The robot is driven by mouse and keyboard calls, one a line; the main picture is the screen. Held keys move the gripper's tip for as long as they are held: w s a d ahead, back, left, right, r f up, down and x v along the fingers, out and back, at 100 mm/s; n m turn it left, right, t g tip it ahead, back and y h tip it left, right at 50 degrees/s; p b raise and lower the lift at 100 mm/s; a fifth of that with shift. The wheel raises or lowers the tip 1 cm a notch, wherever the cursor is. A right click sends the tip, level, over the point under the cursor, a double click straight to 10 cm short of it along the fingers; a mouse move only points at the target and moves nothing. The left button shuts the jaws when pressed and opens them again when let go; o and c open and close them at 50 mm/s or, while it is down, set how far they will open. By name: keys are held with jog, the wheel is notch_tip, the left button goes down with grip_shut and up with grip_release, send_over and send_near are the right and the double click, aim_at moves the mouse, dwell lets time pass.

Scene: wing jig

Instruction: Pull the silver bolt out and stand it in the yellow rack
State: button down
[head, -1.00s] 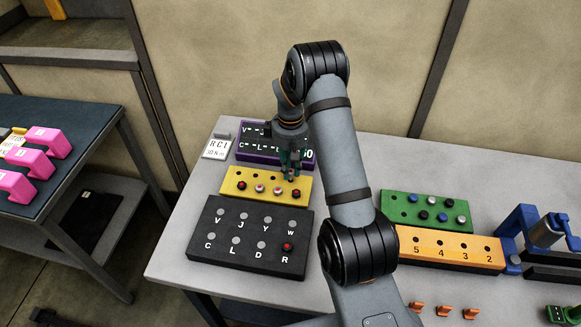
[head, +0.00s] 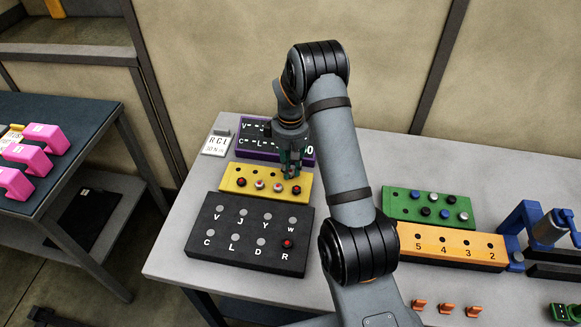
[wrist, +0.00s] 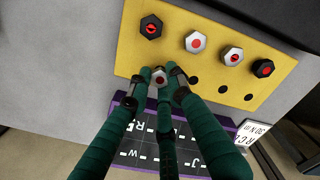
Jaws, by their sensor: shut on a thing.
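The yellow rack (head: 232,190) lies on the table between the black lettered plate and the purple board. My gripper (wrist: 160,78) is shut on a silver bolt (wrist: 161,76) with a red centre, shown in the wrist view. It holds the bolt at the end of the rack's back row; whether the bolt is in a hole there is hidden. In the head view my gripper (head: 290,172) points down at the rack's right end, and its fingers hide the bolt. The rack's front row holds two silver bolts (wrist: 195,42) (wrist: 232,56) between two black ones (wrist: 151,27) (wrist: 263,68).
The black plate (head: 250,255) has grey discs and one red-topped black bolt at R. The purple board (head: 243,151) stands behind the rack, beside a white card (head: 217,143). Three back-row holes (wrist: 222,90) of the rack show empty. Green (head: 430,208) and orange (head: 450,246) blocks are right.

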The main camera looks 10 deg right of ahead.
jog(key=shift+f, duration=0.45)
jog(key=c, duration=1.5)
grip_release()
jog(key=shift+r, duration=0.1)
notch_tip(320, 180, up, 12)
jog(key=shift+f, duration=0.1)
jog(key=shift+r, duration=0.2)
